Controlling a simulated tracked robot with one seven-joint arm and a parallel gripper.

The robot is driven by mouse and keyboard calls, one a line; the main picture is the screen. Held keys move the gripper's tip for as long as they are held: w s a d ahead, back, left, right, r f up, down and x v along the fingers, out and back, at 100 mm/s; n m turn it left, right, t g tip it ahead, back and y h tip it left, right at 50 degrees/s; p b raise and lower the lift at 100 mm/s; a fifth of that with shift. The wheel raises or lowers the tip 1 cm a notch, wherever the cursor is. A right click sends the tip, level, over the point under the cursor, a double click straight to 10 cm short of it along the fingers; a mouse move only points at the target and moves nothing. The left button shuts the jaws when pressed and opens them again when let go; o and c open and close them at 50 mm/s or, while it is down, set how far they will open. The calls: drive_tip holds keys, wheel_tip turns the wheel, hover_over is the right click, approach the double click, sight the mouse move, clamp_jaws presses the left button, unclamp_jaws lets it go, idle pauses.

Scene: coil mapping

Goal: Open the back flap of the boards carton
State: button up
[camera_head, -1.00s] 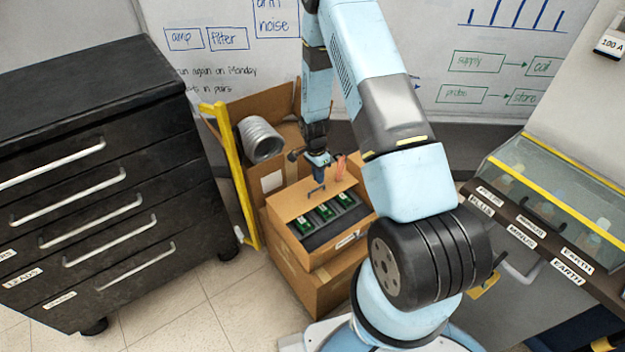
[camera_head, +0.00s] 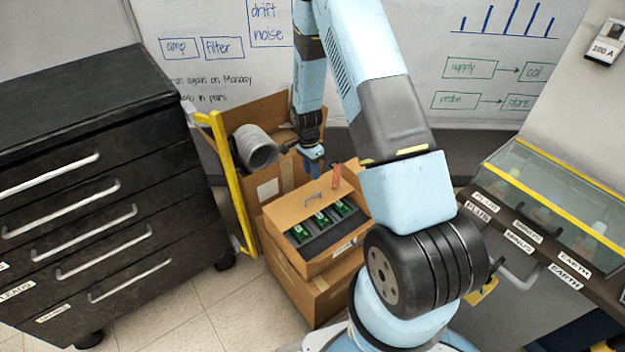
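The boards carton (camera_head: 343,250) is open at the front of its top, where green boards (camera_head: 320,218) stand in dark slots. Its brown back flap (camera_head: 290,211) spans the rear of the top; its exact tilt is hard to tell. My gripper (camera_head: 314,171) points down at the flap's far edge, near its middle. Its fingers are small and partly hidden, so I cannot tell whether they are open or touching the flap. An orange-red piece (camera_head: 336,176) stands at the flap's right.
The carton rests on another carton (camera_head: 322,298). A yellow hand-truck frame (camera_head: 232,185) stands at the left, beside a taller open box (camera_head: 268,118) holding a grey corrugated hose (camera_head: 256,148). Black drawers (camera_head: 110,200) stand left; a glass-topped bench (camera_head: 550,215) stands right.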

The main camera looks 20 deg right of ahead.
wheel_tip(320, 180, up, 7)
drive_tip(key=shift+w+a+r, duration=0.15)
drive_tip(key=shift+w+r, duration=0.05)
drive_tip(key=shift+w, duration=0.2)
drive_tip(key=shift+r, duration=0.1)
drive_tip(key=s+r+n+t, duration=0.25)
drive_tip(key=s+r, duration=0.25)
drive_tip(key=r, duration=0.9)
drive_tip(key=s+r+n+t, duration=0.1)
drive_tip(key=s+r+n, duration=0.35)
drive_tip(key=r, duration=1.05)
drive_tip(key=s+r+n+t, duration=0.1)
drive_tip(key=s+r+n, duration=0.2)
drive_tip(key=s+r, duration=0.3)
drive_tip(key=s+r+n+t, duration=0.2)
drive_tip(key=s+r+n, duration=0.2)
drive_tip(key=s, duration=1.2)
wheel_tip(320, 180, up, 2)
drive_tip(key=shift+d+r, duration=0.1)
drive_tip(key=shift+d, duration=0.1)
drive_tip(key=shift+w+t, duration=0.1)
drive_tip(key=shift+t, duration=0.15)
